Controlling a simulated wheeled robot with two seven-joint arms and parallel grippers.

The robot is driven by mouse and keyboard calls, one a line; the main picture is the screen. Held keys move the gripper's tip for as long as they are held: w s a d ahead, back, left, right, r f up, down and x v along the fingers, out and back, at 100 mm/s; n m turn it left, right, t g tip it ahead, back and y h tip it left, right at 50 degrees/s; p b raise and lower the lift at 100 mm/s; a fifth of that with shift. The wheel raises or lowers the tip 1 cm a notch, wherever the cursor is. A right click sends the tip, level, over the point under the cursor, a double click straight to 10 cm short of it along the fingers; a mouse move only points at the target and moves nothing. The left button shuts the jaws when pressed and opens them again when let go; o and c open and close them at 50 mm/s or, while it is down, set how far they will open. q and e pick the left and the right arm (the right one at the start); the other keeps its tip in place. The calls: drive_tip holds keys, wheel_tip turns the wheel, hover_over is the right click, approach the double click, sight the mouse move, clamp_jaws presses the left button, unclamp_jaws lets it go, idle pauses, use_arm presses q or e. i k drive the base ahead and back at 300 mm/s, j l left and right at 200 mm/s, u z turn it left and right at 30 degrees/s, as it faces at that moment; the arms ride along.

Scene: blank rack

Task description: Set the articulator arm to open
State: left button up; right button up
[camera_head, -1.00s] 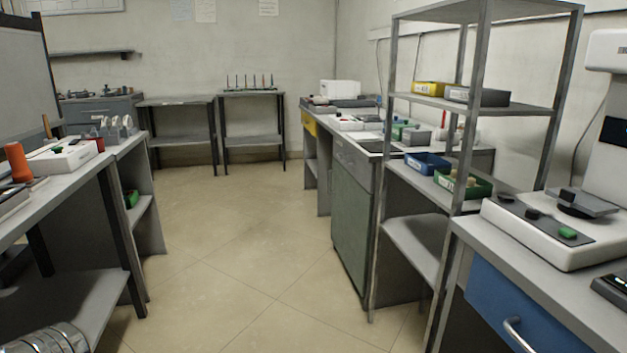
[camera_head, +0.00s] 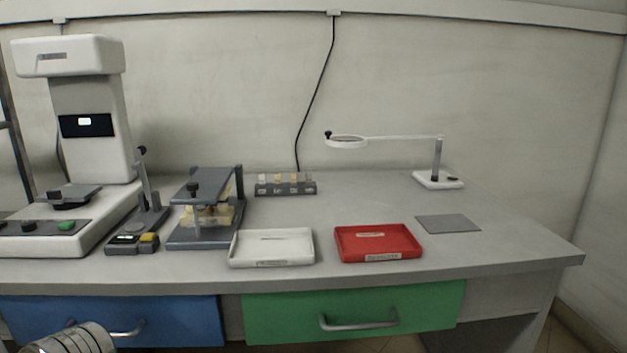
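The articulator (camera_head: 205,208) stands on the grey bench, left of the middle in the head view. It has a grey base, a dark upright at the back right and a flat grey upper arm (camera_head: 208,181) lying roughly level over cream dental casts (camera_head: 208,215). The upper arm looks lowered onto the casts. A dark knob or pin stands at its front. Neither of my grippers shows in the view. Only a ribbed metal part, likely mine, shows at the bottom left, well below the articulator.
A white tray (camera_head: 271,248) and a red tray (camera_head: 377,243) lie right of the articulator. A small gauge stand (camera_head: 148,215) and a large white machine (camera_head: 95,120) stand left. A sample rack (camera_head: 285,184), a magnifier lamp (camera_head: 438,178) and a grey mat (camera_head: 448,224) are further back or right.

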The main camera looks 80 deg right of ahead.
sight(208, 185)
drive_tip(key=l+z, duration=0.2)
drive_tip(key=z, duration=1.9)
